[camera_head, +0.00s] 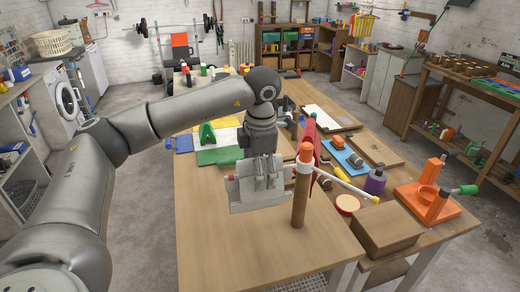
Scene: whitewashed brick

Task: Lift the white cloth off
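A pale grey-white cloth (240,197) hangs over the left side of a wooden stand near the middle of the table. The stand's upright post (301,195) has an orange top. A small red tip shows at the cloth's left edge. My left gripper (262,180) points down at the cloth, its fingers overlapping it in the picture. I cannot tell whether the fingers grip the cloth or are only in front of it. My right gripper is not in view.
A rod with a yellow tip (350,185) sticks out right from the post. A cardboard-coloured box (387,229), a purple bottle (375,182) and an orange stand (428,203) are to the right. The table's front left (225,250) is clear.

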